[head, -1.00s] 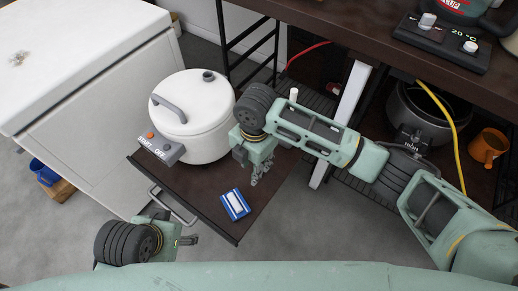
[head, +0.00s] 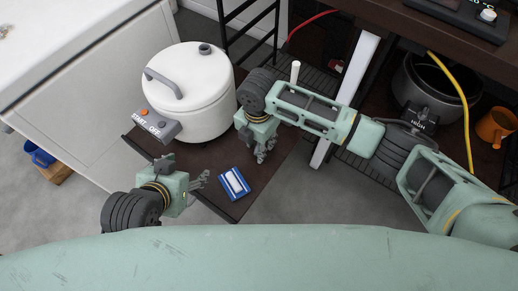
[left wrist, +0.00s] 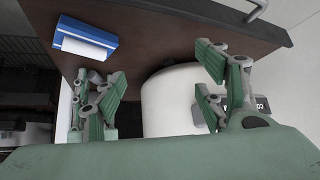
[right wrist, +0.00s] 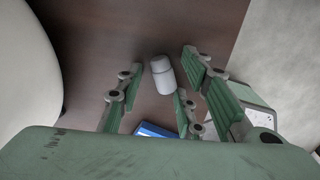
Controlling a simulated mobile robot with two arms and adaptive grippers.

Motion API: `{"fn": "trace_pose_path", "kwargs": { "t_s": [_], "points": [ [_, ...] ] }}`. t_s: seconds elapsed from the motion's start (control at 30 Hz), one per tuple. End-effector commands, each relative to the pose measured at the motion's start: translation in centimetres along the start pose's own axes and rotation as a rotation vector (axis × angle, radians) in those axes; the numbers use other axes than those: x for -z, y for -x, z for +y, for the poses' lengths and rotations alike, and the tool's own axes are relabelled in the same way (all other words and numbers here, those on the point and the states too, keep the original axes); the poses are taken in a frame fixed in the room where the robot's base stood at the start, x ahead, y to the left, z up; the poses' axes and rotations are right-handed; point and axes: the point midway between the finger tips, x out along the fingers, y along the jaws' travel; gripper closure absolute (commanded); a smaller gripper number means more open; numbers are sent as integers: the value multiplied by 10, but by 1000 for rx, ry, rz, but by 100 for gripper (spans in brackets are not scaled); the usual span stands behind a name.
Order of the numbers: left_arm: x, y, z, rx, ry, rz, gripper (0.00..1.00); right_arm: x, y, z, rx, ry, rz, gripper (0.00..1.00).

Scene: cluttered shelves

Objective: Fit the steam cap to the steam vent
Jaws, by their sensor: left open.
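The white cooker (head: 190,95) stands on the dark pull-out board (head: 268,180). Its grey steam vent (head: 205,49) is on the lid's far side, with nothing on top. A small pale bottle-shaped piece (right wrist: 163,77), possibly the steam cap, shows in the right wrist view, beyond and between the fingers; I cannot tell if they touch it. My right gripper (head: 264,152) points down, open, right of the cooker; it also shows in its wrist view (right wrist: 160,95). My left gripper (head: 201,180) is open and empty in front of the cooker, also seen in the left wrist view (left wrist: 160,85).
A blue-and-white box (head: 234,184) lies on the board's front part, right of my left gripper. A white cabinet (head: 75,95) is at left. A dark shelf at right holds a grey pot (head: 418,95) and an orange mug (head: 494,127). A yellow cable (head: 462,100) hangs there.

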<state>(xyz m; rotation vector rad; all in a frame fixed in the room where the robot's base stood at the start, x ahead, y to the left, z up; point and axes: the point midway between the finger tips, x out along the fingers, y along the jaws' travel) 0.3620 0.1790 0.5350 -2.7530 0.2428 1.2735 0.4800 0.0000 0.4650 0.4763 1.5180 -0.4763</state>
Motion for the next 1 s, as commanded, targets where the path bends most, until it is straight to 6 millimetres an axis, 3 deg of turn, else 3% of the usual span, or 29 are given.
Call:
{"fn": "trace_pose_path", "kwargs": {
  "t_s": [0.3,0.67,1.0],
  "points": [
    [4,0,0,-1,0,18,35,0,-2,0,0,0,0,67],
    [4,0,1,-1,0,16,35,0,-2,0,0,0,0,98],
    [4,0,1,-1,0,14,35,0,-1,0,0,0,0,98]
  ]
}}
